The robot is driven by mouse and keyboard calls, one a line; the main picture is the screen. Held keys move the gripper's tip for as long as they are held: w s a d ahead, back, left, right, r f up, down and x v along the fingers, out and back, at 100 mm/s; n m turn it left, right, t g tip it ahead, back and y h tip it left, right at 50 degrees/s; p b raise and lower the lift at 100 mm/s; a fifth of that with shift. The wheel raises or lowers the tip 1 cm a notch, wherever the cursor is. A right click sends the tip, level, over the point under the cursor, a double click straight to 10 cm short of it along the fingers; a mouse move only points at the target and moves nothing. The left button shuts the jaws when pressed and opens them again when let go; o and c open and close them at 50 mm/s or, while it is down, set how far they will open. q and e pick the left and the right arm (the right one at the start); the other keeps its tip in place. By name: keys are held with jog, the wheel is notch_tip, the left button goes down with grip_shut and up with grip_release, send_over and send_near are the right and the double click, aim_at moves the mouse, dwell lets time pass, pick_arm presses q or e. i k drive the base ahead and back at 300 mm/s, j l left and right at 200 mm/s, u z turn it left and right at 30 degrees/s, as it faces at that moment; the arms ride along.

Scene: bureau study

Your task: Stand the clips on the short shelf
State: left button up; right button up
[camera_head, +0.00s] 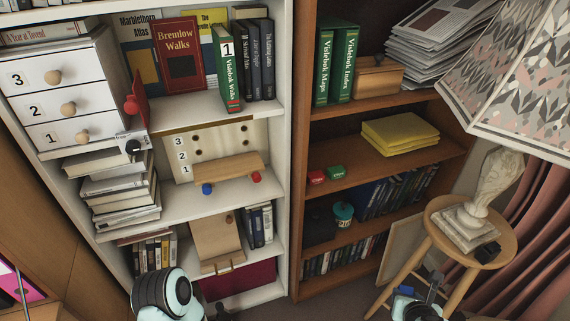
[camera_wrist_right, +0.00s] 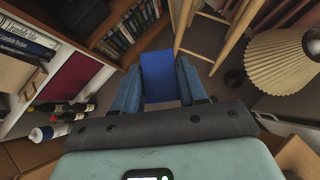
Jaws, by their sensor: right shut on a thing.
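My right gripper (camera_wrist_right: 160,95) is shut on a blue box (camera_wrist_right: 159,76), which stands out between the two fingers in the right wrist view. In the head view this gripper is low at the right, in front of the round stool, with a bit of the blue box (camera_head: 406,290) showing. A red box (camera_head: 316,177) and a green box (camera_head: 335,172), likely clips, sit side by side on the brown bookcase's middle shelf (camera_head: 390,168). Their labels are too small to read. Part of my left arm shows at the bottom left; its gripper is not seen.
Yellow folders (camera_head: 400,135) lie right of the boxes on that shelf. A round stool (camera_head: 452,228) carries a pale sculpture (camera_head: 492,185). A patterned lampshade (camera_head: 520,80) hangs at the upper right. Bottles (camera_wrist_right: 65,107) are on the floor.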

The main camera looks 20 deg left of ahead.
aim_at(227, 166)
jog(key=u, duration=1.3)
